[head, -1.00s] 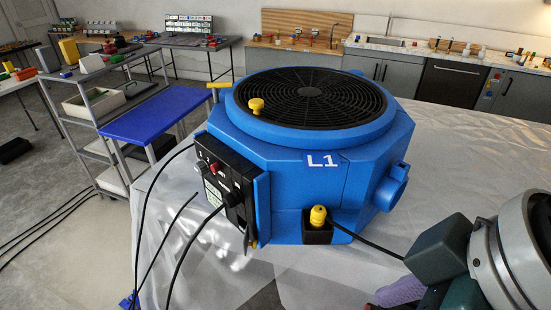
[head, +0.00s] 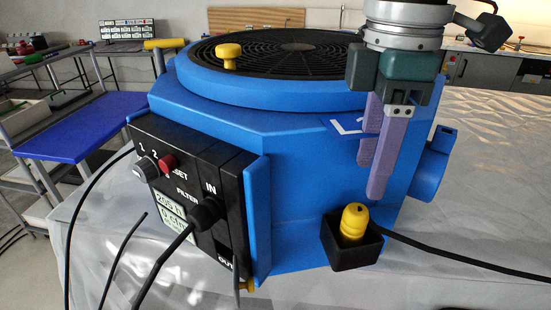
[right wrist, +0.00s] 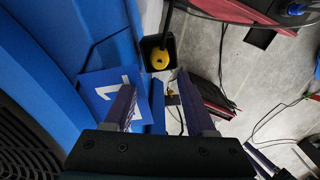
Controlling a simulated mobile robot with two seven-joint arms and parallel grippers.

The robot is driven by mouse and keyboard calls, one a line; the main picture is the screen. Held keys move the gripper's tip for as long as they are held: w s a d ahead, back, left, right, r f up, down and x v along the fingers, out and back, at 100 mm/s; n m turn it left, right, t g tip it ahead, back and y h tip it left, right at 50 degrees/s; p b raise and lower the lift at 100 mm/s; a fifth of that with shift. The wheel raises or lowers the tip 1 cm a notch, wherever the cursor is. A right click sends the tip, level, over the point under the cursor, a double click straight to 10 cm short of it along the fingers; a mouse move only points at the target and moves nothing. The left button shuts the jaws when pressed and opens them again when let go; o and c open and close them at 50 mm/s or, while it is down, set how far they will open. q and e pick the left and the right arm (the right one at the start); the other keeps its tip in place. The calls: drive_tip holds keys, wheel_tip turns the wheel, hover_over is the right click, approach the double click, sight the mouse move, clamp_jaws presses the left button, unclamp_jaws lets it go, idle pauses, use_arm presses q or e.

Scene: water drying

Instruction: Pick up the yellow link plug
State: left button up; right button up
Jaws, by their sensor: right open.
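The yellow link plug (head: 353,222) stands upright in a small black holder (head: 350,248) on the front of the blue machine (head: 290,150). A black cable runs from beside the holder to the right. In the right wrist view the plug (right wrist: 158,60) shows ahead of the fingers, inside the black holder. My right gripper (head: 374,172) has purple fingers pointing down, above and slightly right of the plug, in front of the L1 label. It is open and empty; the right wrist view shows a gap between its fingers (right wrist: 155,105). My left gripper is not in view.
A black control panel (head: 190,195) with plugged cables is on the machine's left face. A yellow knob (head: 229,55) sits near the top grille. A blue-topped cart (head: 80,125) stands at left. The sheet-covered surface (head: 460,210) is clear at right.

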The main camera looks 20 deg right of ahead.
sight(359, 209)
wheel_tip(359, 209, down, 6)
drive_tip(key=shift+f+p, duration=0.1)
drive_tip(key=shift+p, duration=0.45)
drive_tip(key=shift+c, duration=0.3)
clamp_jaws()
